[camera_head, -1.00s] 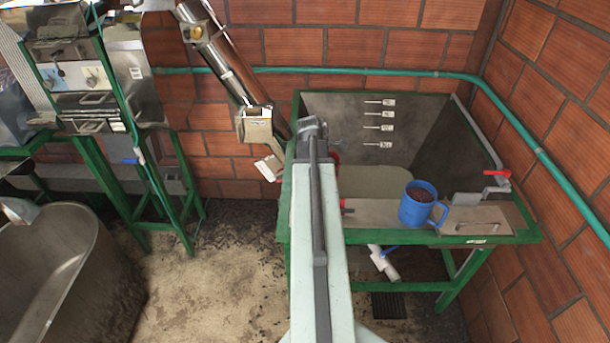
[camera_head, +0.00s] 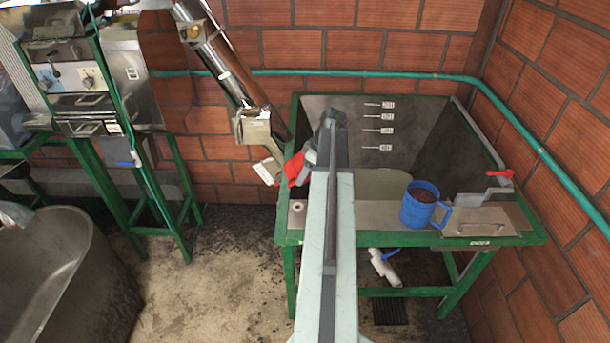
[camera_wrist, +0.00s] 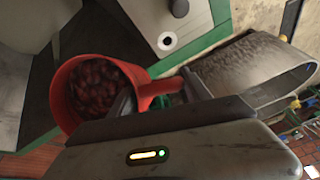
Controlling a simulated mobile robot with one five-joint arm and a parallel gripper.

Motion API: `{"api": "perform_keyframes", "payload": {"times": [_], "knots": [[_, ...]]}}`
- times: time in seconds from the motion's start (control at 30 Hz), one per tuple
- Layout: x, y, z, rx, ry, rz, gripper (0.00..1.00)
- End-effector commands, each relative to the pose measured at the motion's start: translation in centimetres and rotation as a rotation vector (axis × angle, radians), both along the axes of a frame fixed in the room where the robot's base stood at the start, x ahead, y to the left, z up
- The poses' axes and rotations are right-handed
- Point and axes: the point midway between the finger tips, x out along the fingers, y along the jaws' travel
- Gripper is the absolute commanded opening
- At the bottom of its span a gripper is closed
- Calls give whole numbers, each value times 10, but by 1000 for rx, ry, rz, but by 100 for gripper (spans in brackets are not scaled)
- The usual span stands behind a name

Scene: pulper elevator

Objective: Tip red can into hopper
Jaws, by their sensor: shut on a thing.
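The red can (camera_head: 294,168) shows just left of my arm in the head view, partly hidden by it. In the wrist view, the red can (camera_wrist: 62,108) is full of dark red cherries. My gripper (camera_wrist: 158,92) is shut on its handle; in the head view my gripper (camera_head: 308,158) is partly hidden. The can is held over the left edge of the green-framed tank. The metal hopper (camera_head: 254,126) at the foot of the slanted elevator tube is just left of the can. A metal trough-like mouth (camera_wrist: 258,68), apparently this hopper, shows right of the can in the wrist view.
A blue mug (camera_head: 418,209) with dark contents stands on the front ledge of the green-framed tank (camera_head: 430,125). A red-handled lever (camera_head: 500,174) is at its right. A machine on a green stand (camera_head: 90,85) and a large metal tub (camera_head: 75,265) are at left. Floor between is clear.

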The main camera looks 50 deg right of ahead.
Motion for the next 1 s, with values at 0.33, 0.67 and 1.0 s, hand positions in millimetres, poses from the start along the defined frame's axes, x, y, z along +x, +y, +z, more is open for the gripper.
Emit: {"api": "perform_keyframes", "payload": {"times": [0.33,0.67,1.0], "knots": [[-6,-3,-17,95,-224,1,0],[-10,-4,-24,166,-390,2,0],[-17,-7,-31,227,-532,3,0]]}}
